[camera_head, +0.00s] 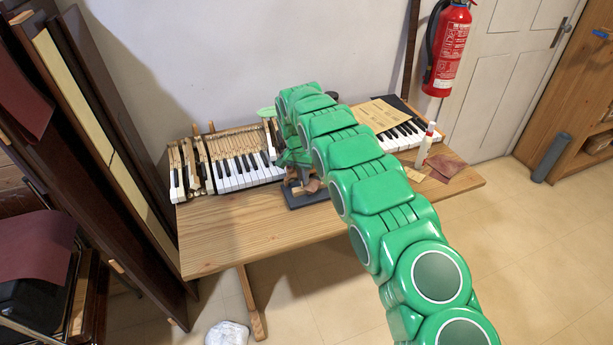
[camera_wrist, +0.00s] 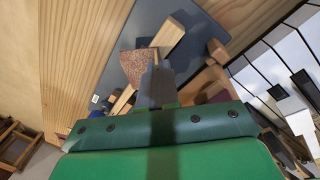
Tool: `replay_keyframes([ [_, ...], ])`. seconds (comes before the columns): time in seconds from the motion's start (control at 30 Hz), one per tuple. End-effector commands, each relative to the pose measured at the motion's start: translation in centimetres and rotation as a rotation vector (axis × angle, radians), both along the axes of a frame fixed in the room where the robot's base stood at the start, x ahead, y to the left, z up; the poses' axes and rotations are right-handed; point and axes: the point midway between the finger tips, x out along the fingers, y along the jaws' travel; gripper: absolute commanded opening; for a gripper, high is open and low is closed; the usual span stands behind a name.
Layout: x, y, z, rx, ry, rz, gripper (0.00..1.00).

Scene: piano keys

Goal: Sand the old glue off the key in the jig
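The jig (camera_head: 310,199) is a dark blue-grey base on the wooden table; in the wrist view its base (camera_wrist: 150,20) fills the upper middle. A pale wooden key (camera_wrist: 168,36) lies along the jig, and part of it is hidden behind the sandpaper and fingers. A reddish-brown, grainy piece of sandpaper (camera_wrist: 138,66) is at my fingertips, over the key. My gripper (camera_wrist: 155,82) looks shut on the sandpaper, right above the jig. In the head view my arm hides much of this, and contact with the key cannot be told.
A brown wooden block (camera_wrist: 204,82) stands on the jig beside my fingers. Piano keys (camera_head: 240,172) lie behind left, more keys (camera_head: 405,134) behind right. A white bottle (camera_head: 425,146) and brown sheets (camera_head: 446,166) are on the right. The table's front left (camera_head: 235,225) is clear.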

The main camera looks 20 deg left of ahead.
Motion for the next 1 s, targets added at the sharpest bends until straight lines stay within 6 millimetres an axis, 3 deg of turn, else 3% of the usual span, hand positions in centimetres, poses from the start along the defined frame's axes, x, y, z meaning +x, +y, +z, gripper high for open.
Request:
replay_keyframes([
  [0.5,-2.7,2.5,-0.1,-0.001,0.006,0.004,0.00],
  [1.0,-2.7,2.7,0.4,0.001,0.002,0.002,0.00],
])
